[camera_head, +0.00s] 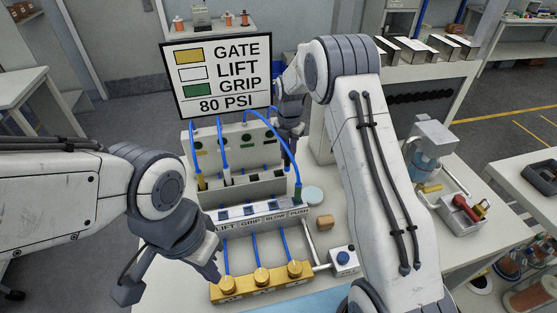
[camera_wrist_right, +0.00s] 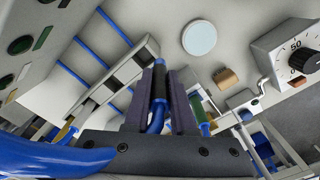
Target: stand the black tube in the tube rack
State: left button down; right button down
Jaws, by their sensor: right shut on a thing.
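My right gripper (camera_head: 289,150) is shut on the black tube, a blue hose with a black end piece. The black tube (camera_wrist_right: 159,80) shows upright between the fingers in the right wrist view. The grey tube rack (camera_head: 262,188) stands below and left of this gripper in the head view. A yellow-ended tube (camera_head: 201,183) and a white-ended tube (camera_head: 227,178) stand at its left part. A green-ended tube (camera_head: 297,194) stands at its right end. My left gripper (camera_head: 214,265) is at the left, near the gold block; its fingers are too unclear to tell open from shut.
A gold block (camera_head: 262,282) with several blue hoses lies in front of the rack. A labelled sign (camera_head: 217,77) stands behind. A pale round disc (camera_head: 313,195), a brown block (camera_head: 324,222) and a box with a blue knob (camera_head: 343,262) lie to the right.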

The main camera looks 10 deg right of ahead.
jog(key=f+p, duration=0.1)
jog(key=w+a+f+p, duration=0.1)
jog(key=f, duration=0.1)
jog(key=a+f+p, duration=0.1)
jog(key=f, duration=0.1)
jog(key=shift+w+a, duration=0.25)
jog(key=shift+f, duration=0.45)
jog(key=shift+f, duration=0.15)
jog(key=c, duration=0.8)
grip_release()
jog(key=shift+o, duration=0.2)
